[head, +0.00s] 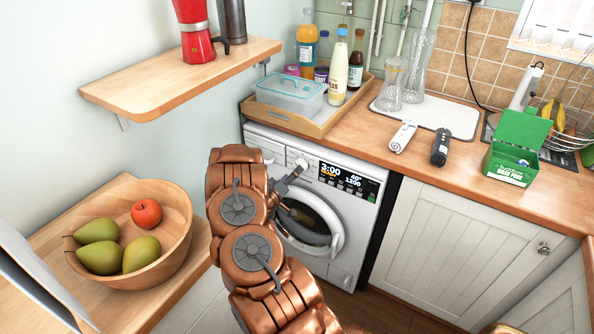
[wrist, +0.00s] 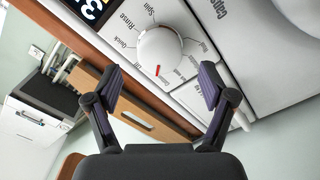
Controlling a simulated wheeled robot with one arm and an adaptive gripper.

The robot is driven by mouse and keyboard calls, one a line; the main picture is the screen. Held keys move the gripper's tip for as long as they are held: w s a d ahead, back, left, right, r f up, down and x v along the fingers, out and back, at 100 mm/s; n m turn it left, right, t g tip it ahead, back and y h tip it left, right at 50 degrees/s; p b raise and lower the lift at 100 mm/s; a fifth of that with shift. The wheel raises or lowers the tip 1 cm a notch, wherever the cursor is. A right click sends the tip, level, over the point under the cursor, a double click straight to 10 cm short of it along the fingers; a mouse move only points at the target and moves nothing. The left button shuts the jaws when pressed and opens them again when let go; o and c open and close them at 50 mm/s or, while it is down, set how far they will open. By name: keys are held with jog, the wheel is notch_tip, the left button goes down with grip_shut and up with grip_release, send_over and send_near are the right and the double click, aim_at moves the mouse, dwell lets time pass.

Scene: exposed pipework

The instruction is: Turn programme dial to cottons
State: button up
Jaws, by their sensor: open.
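The white washing machine (head: 330,200) stands under the worktop, with a lit display (head: 345,178) reading 3:00, 40° and 1200. Its round white programme dial (wrist: 160,50) is in the wrist view, ringed by printed names. Spin, Rinse and Quick are legible; I cannot clearly read Cottons. The dial's red mark (wrist: 157,71) points toward the bottom of the wrist view. My gripper (wrist: 161,84) is open and empty, its two dark pads apart, in front of the dial and to either side of it. In the head view my arm partly hides the machine's front and door.
A wooden tray (head: 292,122) with a plastic box and bottles sits on the worktop above the machine. A fruit bowl (head: 165,262) stands on the lower left surface, and a wall shelf (head: 180,80) juts out above. The floor in front is largely hidden.

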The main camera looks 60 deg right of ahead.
jog(key=shift+s+a, duration=0.1)
jog(key=shift+a, duration=1.45)
